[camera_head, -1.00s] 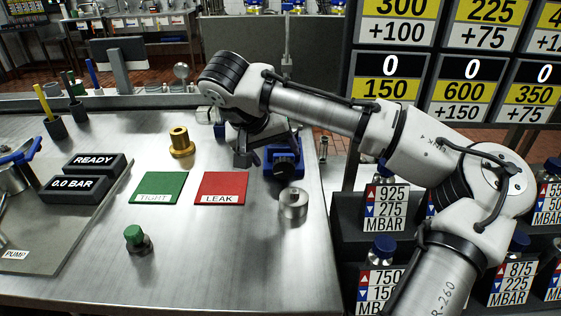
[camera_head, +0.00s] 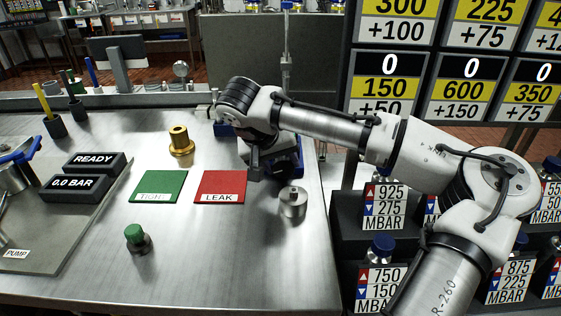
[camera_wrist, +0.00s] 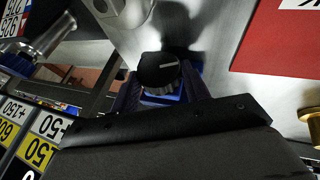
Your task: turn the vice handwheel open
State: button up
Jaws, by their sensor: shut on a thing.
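The vice is a blue block (camera_head: 292,166) near the right edge of the steel bench, mostly hidden behind my wrist in the head view. Its black round handwheel (camera_wrist: 157,68), with a pale mark line, shows in the wrist view in front of the blue vice body. My gripper (camera_wrist: 160,88) is shut on the handwheel, with a dark finger at each side of it. In the head view, my gripper (camera_head: 262,163) reaches down at the vice, and its fingertips and the handwheel are hidden there.
A steel cylinder (camera_head: 293,202) stands just in front of the vice. A green-topped knob (camera_head: 137,238) stands nearer. The bench front is mostly clear.

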jog(key=shift+c, duration=0.5)
jog(key=shift+a, duration=0.1)
jog(key=shift+a+f+h+b, duration=0.15)
jog(key=shift+h+b, duration=0.2)
jog(key=shift+h, duration=0.65)
jog(key=h, duration=0.1)
jog(key=n+h, duration=0.1)
jog(key=h, duration=0.1)
jog(key=shift+a+t, duration=0.2)
jog(key=shift+t, duration=0.1)
jog(key=shift+a+f+n+t+h, duration=0.1)
jog(key=shift+f+n+t+h, duration=0.15)
jog(key=shift+h, duration=0.65)
jog(key=shift+a+f+n+t+h, duration=0.1)
jog(key=shift+n+h, duration=0.25)
jog(key=shift+h, duration=0.55)
jog(key=o, duration=1)
jog(key=shift+d, duration=0.1)
